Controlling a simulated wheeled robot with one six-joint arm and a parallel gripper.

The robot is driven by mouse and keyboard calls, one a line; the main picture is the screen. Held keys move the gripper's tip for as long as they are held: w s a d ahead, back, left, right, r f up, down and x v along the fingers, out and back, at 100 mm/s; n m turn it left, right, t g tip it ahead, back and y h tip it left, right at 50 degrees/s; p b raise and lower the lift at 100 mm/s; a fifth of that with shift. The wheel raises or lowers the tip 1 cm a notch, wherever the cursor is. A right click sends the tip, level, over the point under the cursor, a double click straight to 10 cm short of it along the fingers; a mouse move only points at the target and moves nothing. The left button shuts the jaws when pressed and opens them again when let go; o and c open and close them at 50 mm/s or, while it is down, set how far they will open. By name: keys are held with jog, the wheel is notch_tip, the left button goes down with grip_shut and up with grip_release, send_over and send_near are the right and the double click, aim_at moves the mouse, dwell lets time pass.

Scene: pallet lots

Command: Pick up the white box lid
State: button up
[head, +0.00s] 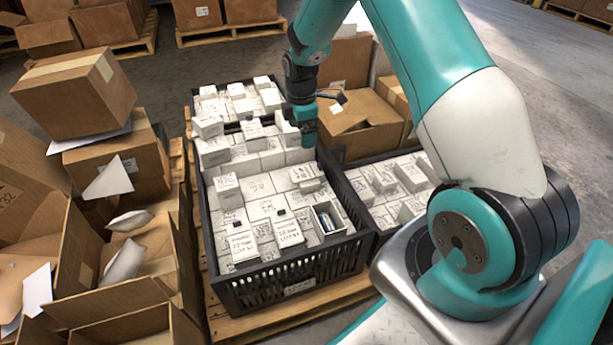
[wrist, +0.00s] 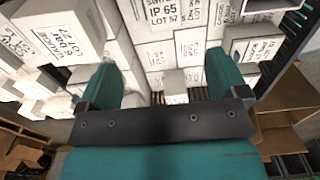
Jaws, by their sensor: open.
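A black crate (head: 315,270) full of white labelled boxes stands in the middle of the head view. One white box (head: 331,218) at its front right corner is open on top, with dark contents showing. I cannot tell for sure which white piece is the separate lid. My gripper (head: 304,128) is above the far right part of the crate, pointing down. In the wrist view my gripper (wrist: 163,88) has its two teal fingers apart with nothing held between them. White boxes (wrist: 175,86) show beyond the fingers; whether they touch is unclear.
Another black crate of white boxes (head: 385,190) stands to the right, partly behind my arm. Open cardboard boxes (head: 130,255) with loose paper crowd the left. An open cardboard box (head: 365,118) is just right of my gripper. Grey floor (head: 560,100) is clear at upper right.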

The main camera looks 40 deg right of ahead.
jog(key=b, duration=0.3)
send_over(302, 173)
notch_tip(302, 173, down, 9)
jog(key=shift+w+d+r, duration=0.1)
jog(key=shift+w, duration=0.05)
notch_tip(302, 173, down, 5)
jog(key=b, duration=0.4)
jog(key=shift+f, duration=0.2)
jog(key=shift+r, duration=0.15)
jog(key=c, duration=1)
jog(key=shift+c, duration=0.3)
jog(key=shift+r, duration=0.1)
